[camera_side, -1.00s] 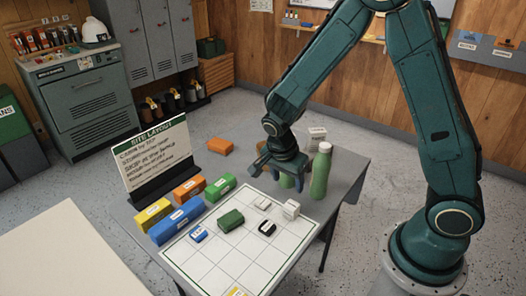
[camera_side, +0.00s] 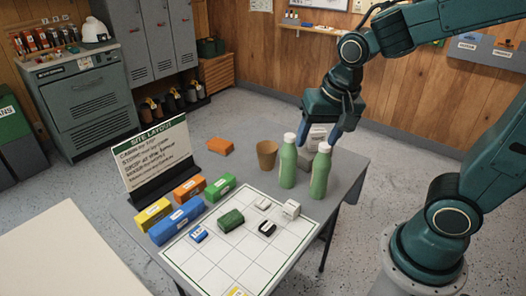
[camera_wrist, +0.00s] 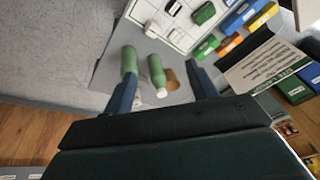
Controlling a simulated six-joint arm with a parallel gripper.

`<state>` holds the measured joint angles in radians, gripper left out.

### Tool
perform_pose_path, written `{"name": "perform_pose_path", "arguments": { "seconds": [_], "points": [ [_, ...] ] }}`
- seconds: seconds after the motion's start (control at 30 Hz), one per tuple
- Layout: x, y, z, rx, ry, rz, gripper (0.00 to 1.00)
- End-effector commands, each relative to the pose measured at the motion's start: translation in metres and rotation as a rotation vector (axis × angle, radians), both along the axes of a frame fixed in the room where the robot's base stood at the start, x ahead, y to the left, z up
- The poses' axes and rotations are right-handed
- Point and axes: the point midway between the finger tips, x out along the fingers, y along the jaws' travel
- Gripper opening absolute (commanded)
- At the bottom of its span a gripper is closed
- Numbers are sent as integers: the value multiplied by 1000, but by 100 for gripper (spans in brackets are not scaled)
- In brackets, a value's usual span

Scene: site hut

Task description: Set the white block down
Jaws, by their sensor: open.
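A white block (camera_side: 291,210) stands on the right edge area of the gridded mat (camera_side: 205,267); it also shows at the top of the wrist view (camera_wrist: 152,29). My gripper (camera_side: 319,139) is open, above the far right of the table, behind the two green bottles and away from the block on the mat. A pale, box-like thing (camera_side: 317,132) shows between or behind the fingers; I cannot tell which. In the wrist view the fingers (camera_wrist: 163,88) are apart.
Two green bottles (camera_side: 288,164) (camera_side: 320,173) with white caps stand upright near my gripper. A brown cup (camera_side: 267,154) is left of them. Green (camera_side: 231,220), black (camera_side: 267,228) and blue (camera_side: 198,234) pieces lie on the mat. A sign (camera_side: 155,152) stands at the table's left.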

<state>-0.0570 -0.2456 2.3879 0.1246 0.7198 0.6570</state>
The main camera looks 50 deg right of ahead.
Motion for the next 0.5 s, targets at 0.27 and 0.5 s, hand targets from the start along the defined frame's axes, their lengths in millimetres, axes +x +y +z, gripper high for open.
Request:
{"name": "perform_pose_path", "arguments": {
  "seconds": [0.27, 0.5],
  "points": [
    [-43, 4, 36, -61, -86, 306, 57],
    [-78, 8, 53, -139, -150, 542, 57]
  ]
}}
